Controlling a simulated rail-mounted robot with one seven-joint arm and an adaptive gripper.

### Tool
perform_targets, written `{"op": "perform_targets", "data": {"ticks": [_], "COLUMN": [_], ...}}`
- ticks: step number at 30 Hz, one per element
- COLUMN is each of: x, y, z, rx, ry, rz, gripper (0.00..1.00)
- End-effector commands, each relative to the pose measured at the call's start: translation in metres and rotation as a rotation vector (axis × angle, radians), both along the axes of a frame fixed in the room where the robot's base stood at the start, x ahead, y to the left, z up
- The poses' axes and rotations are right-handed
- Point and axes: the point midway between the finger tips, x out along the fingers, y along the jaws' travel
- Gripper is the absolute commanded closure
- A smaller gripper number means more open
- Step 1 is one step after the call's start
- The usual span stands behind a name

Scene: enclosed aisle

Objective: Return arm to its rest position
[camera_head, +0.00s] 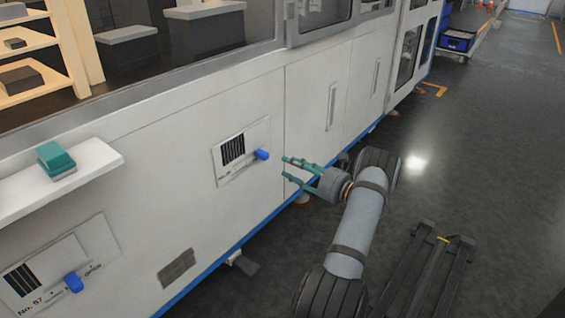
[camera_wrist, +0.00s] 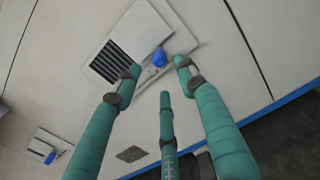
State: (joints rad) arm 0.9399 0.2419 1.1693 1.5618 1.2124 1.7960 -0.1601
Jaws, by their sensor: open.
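My gripper (camera_head: 284,166) has green fingers and sits at the end of my grey arm, in front of the white cabinet wall (camera_head: 305,110). Its fingers are spread and nothing is between them. In the head view it is just right of a blue knob (camera_head: 261,155) on a panel with a black barcode (camera_head: 232,149). In the wrist view the fingers (camera_wrist: 158,75) spread in front of the same panel, and the blue knob (camera_wrist: 159,57) shows between two fingertips. The fingers look apart from the knob, but the exact gap cannot be told.
A white shelf (camera_head: 95,165) with a teal-topped object (camera_head: 55,158) juts out at the left. A second panel with a blue knob (camera_head: 73,282) is at lower left. Dark floor (camera_head: 470,150) lies open at right. A blue crate (camera_head: 457,41) stands far back.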

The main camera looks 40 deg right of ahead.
Motion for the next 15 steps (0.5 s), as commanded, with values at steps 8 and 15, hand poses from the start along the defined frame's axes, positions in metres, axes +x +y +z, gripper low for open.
{"op": "perform_targets", "data": {"ticks": [8, 15], "x": [-0.0064, -0.0024], "y": [-0.0012, -0.0001], "z": [0.0001, 0.0], "rx": [-0.001, -0.001], "ry": [0.0, 0.0], "rz": [0.0, 0.001], "gripper": [0.59, 0.59]}}
